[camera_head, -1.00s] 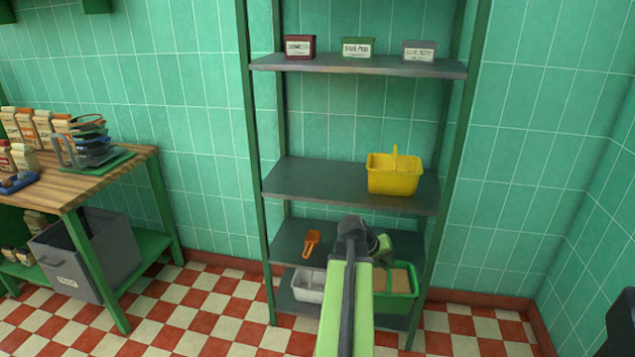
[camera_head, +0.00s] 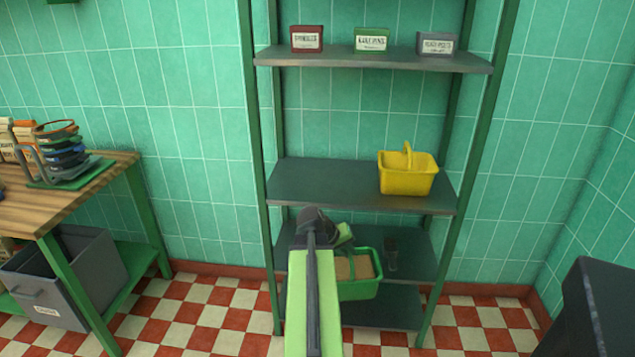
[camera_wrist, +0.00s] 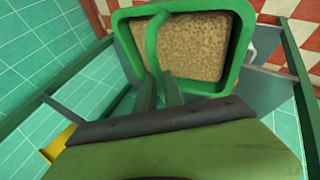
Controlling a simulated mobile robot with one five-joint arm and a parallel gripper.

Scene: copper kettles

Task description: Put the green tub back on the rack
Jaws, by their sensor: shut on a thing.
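The green tub (camera_head: 360,290) has an upright handle and a tan, grainy filling. It hangs in front of the lower part of the green-framed rack (camera_head: 315,182). My gripper (camera_head: 344,236) is shut on its handle, above the tub. In the wrist view the tub (camera_wrist: 243,62) appears at the top, with its handle (camera_wrist: 153,45) running between the fingers of my gripper (camera_wrist: 158,92). My arm hides part of the tub's left side in the head view.
A yellow tub (camera_head: 408,180) stands at the right of the rack's middle shelf; the shelf's left is clear. Labelled boxes (camera_head: 371,40) stand on the top shelf. A small dark item (camera_head: 391,254) is on the shelf below. A wooden workbench (camera_head: 95,200) stands left.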

